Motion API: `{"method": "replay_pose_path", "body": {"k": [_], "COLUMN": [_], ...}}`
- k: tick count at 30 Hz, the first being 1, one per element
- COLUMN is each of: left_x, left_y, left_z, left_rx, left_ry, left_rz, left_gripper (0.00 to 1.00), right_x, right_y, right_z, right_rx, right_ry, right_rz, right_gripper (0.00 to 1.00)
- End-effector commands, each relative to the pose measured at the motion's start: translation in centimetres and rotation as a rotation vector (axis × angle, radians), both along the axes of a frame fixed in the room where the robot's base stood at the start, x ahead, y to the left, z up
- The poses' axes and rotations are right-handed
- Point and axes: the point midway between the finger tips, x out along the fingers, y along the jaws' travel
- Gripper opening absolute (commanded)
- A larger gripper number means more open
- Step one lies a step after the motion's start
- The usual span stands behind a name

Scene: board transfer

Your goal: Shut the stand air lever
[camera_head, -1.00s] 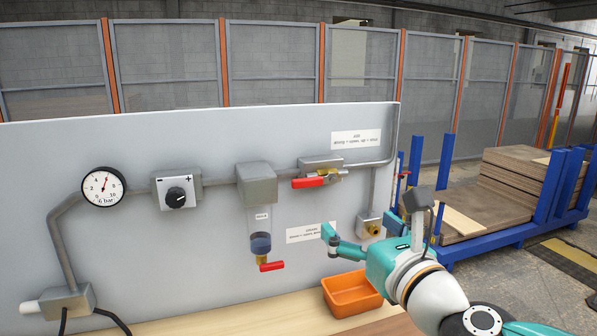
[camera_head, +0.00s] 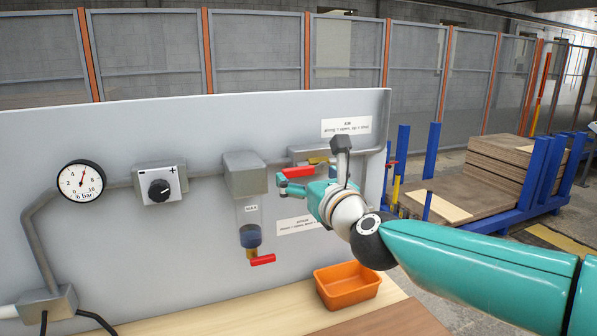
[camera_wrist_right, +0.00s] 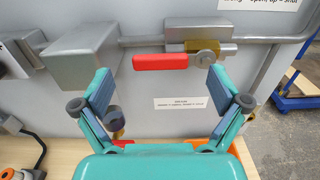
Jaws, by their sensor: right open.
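The red air lever (camera_head: 298,173) lies level along the pipe on its brass valve (camera_head: 318,160), under the AIR label (camera_head: 346,126). In the right wrist view the same lever (camera_wrist_right: 160,62) points left from the valve (camera_wrist_right: 200,46). My right gripper (camera_head: 283,184) is in front of the panel, just below the lever. In the right wrist view its open fingers (camera_wrist_right: 161,83) stand on either side of the lever, with nothing held between them. Contact with the lever cannot be made out. My left gripper is not in view.
A second red lever (camera_head: 263,260) is under the filter bowl (camera_head: 250,236). A knob (camera_head: 159,190) and a gauge (camera_head: 81,181) are further left on the panel (camera_head: 120,250). An orange bin (camera_head: 347,286) stands on the bench. Boards (camera_head: 515,160) lie on a blue rack at right.

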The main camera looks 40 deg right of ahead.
Motion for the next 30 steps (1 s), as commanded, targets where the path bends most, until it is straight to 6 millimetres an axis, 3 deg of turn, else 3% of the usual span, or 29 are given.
{"method": "replay_pose_path", "body": {"k": [7,19,30], "left_x": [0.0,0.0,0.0], "left_y": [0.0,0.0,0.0], "left_z": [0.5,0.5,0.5], "left_rx": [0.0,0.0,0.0], "left_ry": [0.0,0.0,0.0], "left_rz": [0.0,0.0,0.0], "left_gripper": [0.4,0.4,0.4], "right_x": [3.2,3.8,3.8], "right_y": [-0.8,-1.0,-1.0], "right_z": [0.0,0.0,0.0], "right_rx": [0.0,0.0,0.0], "right_ry": [0.001,0.0,0.0], "right_rz": [-0.001,-0.001,0.0], "right_gripper": [0.98,0.98,0.38]}}
